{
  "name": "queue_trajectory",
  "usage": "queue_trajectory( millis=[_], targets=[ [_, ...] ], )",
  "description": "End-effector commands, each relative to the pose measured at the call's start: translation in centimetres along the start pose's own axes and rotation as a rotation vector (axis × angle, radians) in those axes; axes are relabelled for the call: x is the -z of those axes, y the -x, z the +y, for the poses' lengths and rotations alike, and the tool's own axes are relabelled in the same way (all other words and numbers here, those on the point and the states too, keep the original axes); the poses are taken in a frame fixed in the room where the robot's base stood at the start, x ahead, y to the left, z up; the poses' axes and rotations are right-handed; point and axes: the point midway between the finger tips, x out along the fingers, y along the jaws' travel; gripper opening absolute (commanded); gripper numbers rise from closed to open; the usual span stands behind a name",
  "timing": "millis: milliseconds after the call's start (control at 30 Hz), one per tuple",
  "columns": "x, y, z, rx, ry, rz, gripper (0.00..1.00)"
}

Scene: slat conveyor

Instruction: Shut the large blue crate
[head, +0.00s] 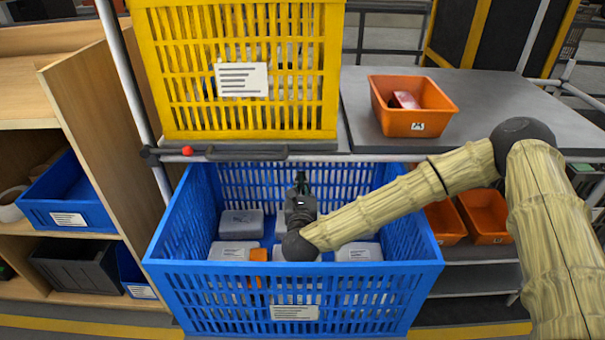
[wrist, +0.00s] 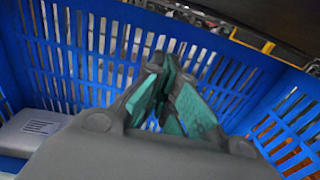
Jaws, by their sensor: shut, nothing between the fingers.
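The large blue crate (head: 200,268) stands out in front of the grey table, below its level, with its back part near the table's front edge. It is open at the top, has slatted walls and a white label on the front. My gripper (head: 301,180) reaches over the crate's opening, pointing at its back wall. In the wrist view the blue slatted wall (wrist: 85,35) is behind the fingers (wrist: 168,78), which are shut with nothing between them. Whether the fingertips touch the wall cannot be told. My wrist hides part of the crate's inside.
Grey boxes (head: 242,223) and an orange item (head: 259,254) lie in the crate. Above, a yellow crate (head: 160,120) and an orange bin (head: 415,122) stand on the grey table (head: 480,100). A wooden shelf (head: 95,150) is at left; orange bins (head: 487,213) sit low at right.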

Motion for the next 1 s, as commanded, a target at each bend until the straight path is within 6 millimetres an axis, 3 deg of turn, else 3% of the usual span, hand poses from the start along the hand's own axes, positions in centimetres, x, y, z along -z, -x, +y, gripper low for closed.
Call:
queue_trajectory(
  millis=[167,600,1000],
  targets=[
    [-0.1,-1.5,-0.1,0.002,-0.005,-0.005,0.00],
    [-0.1,-8.0,0.0,0.001,-0.003,-0.004,0.00],
    [-0.1,-9.9,0.0,0.000,-0.003,-0.002,0.00]
  ],
)
